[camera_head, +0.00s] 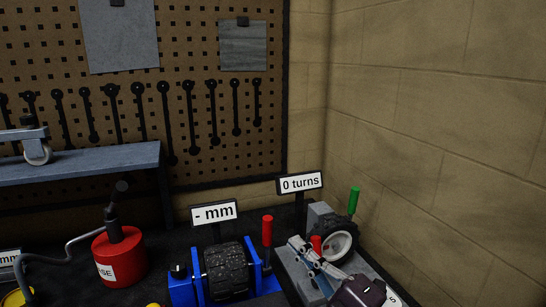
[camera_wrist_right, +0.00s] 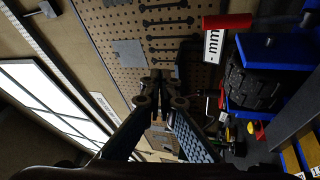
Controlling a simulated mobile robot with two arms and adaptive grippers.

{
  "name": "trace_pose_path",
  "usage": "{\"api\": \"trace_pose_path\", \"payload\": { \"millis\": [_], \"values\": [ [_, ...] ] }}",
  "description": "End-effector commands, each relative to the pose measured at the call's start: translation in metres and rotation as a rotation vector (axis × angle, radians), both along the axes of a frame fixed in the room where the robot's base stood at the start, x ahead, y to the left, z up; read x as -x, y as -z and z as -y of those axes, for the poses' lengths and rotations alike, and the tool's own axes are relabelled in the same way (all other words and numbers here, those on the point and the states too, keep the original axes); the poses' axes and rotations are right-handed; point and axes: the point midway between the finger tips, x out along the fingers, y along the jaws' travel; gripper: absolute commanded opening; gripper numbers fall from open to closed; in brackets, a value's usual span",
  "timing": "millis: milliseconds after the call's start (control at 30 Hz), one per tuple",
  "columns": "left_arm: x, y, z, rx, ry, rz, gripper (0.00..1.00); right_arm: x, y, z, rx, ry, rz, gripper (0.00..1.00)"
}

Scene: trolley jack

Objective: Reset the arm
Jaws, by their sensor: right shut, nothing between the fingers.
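My right gripper (camera_head: 299,244) reaches in from the lower right in the head view, in front of the grey wheel rig (camera_head: 318,212). Its fingers are together with nothing between them; they also meet in the right wrist view (camera_wrist_right: 160,84). The rig carries a black tyre with a pale hub (camera_head: 338,243), an upright green handle (camera_head: 353,200) and a red knob (camera_head: 316,243) close by the gripper. My gripper and wrist hide part of the rig; I cannot tell whether they touch it. My left gripper is not in view.
A blue stand (camera_head: 183,292) holds a black tyre (camera_head: 228,270) beside a red handle (camera_head: 267,230). Signs read "- mm" (camera_head: 213,212) and "0 turns" (camera_head: 300,183). A red can (camera_head: 119,257) stands left; a grey shelf (camera_head: 85,163) bears a wheeled metal part (camera_head: 36,150). Walls close the back and right.

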Motion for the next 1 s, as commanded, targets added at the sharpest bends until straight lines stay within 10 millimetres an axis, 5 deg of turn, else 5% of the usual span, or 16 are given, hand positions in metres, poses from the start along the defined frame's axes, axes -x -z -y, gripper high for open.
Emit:
{"api": "trace_pose_path", "payload": {
  "millis": [133,200,400,600,900,967,1000],
  "values": [
    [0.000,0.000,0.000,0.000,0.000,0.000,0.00,-0.007,0.035,0.064,-0.333,0.265,-0.273,0.00],
    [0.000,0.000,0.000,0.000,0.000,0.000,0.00,-0.001,0.071,0.095,-0.455,0.398,-0.425,0.00],
    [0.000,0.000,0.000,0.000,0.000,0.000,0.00,0.063,0.195,0.155,-0.682,0.729,-0.896,0.00],
    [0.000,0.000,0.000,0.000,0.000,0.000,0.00,0.159,0.283,0.167,-0.763,0.941,-1.294,0.00],
    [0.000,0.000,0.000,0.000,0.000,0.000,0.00,0.279,0.335,0.153,-0.774,1.096,-1.701,0.00],
    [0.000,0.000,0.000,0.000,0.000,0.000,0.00,0.302,0.340,0.149,-0.769,1.117,-1.773,0.00],
    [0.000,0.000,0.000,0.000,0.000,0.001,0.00,0.297,0.351,0.148,-0.763,1.119,-1.775,0.00]
  ]
}}
